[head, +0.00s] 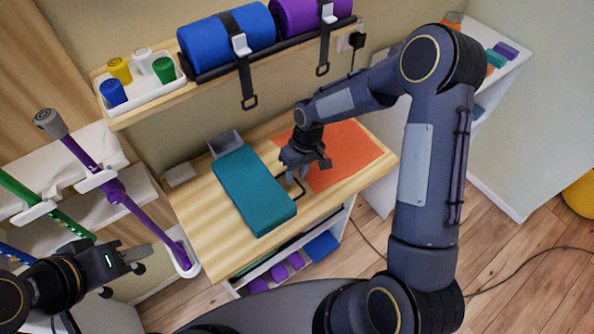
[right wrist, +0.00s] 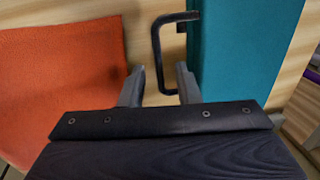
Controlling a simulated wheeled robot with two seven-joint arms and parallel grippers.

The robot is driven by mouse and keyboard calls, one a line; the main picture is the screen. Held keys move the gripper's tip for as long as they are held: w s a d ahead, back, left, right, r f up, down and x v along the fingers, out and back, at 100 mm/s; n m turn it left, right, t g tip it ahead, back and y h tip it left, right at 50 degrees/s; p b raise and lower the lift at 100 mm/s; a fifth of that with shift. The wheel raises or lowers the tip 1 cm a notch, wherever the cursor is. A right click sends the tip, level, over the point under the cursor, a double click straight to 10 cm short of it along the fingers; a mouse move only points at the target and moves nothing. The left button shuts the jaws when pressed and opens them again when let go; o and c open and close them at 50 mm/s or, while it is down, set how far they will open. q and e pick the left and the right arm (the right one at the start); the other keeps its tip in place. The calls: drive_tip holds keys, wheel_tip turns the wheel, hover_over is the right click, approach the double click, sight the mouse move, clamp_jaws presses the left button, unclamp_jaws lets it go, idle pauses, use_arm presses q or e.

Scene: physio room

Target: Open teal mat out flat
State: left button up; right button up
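The teal mat (head: 252,188) lies folded into a thick, long block on the wooden table. A black loop handle (right wrist: 157,48) sticks out from the side of the mat, which also shows in the right wrist view (right wrist: 235,50). My right gripper (right wrist: 160,88) is open at the handle, with one finger on each side of the bar. In the head view my right gripper (head: 294,176) is low beside the mat's right edge, partly hiding the handle. My left gripper (head: 145,258) is left of the table, away from the mat; its finger gap is unclear.
An orange cloth or mat (head: 348,155) lies flat on the table's right side. A grey box (head: 226,143) stands behind the teal mat. A shelf above holds a blue roll (head: 228,45), a purple roll (head: 300,14) and a tray of cups. A purple crutch (head: 120,195) stands at left.

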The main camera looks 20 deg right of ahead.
clamp_jaws()
drive_tip(key=shift+r, duration=0.15)
idle(0.4)
